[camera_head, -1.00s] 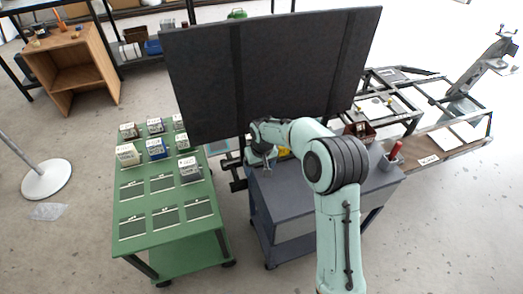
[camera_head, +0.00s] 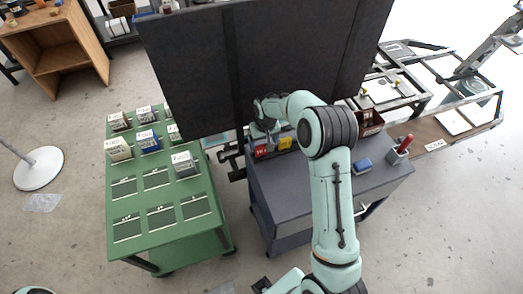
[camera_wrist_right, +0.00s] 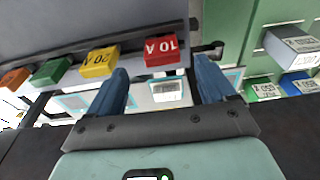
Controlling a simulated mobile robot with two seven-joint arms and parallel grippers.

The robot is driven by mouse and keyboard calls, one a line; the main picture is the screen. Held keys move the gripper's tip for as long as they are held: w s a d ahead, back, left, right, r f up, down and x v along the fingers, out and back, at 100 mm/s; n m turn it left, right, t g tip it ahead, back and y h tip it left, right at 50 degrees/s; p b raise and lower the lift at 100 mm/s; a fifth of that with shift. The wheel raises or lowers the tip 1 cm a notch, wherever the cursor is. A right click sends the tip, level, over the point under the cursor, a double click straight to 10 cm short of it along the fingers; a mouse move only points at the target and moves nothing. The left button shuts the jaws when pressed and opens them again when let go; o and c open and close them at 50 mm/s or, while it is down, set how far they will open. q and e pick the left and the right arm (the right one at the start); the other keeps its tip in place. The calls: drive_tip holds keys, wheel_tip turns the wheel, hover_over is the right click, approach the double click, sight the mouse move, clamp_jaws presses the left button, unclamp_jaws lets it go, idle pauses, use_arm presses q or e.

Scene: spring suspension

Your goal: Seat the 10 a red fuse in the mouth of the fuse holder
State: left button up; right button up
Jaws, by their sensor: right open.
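The red 10 A fuse (camera_wrist_right: 161,52) is at the right end of a row of fuses in the right wrist view. In the head view the red fuse (camera_head: 262,151) is at the far left corner of the dark grey cart (camera_head: 290,195). My right gripper (camera_wrist_right: 161,76) is open, and its two blue fingers are spread to either side of the red fuse's line. Nothing is between them, and the red fuse appears beyond the tips. In the head view my right gripper (camera_head: 261,134) is small and partly hidden by its wrist. I cannot make out the fuse holder. My left gripper is not in view.
A yellow 20 A fuse (camera_wrist_right: 99,62), a green fuse (camera_wrist_right: 50,71) and an orange fuse (camera_wrist_right: 14,80) sit beside the red one. A green table (camera_head: 150,250) with labelled boxes is on the left.

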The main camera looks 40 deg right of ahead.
sight(261, 146)
drive_tip(key=f, duration=0.3)
drive_tip(key=w+f, duration=0.1)
drive_tip(key=f, duration=0.2)
drive_tip(key=shift+w+d+f+p, duration=0.1)
drive_tip(key=shift+w+f+p, duration=0.1)
drive_tip(key=shift+p, duration=0.2)
drive_tip(key=c, duration=1.1)
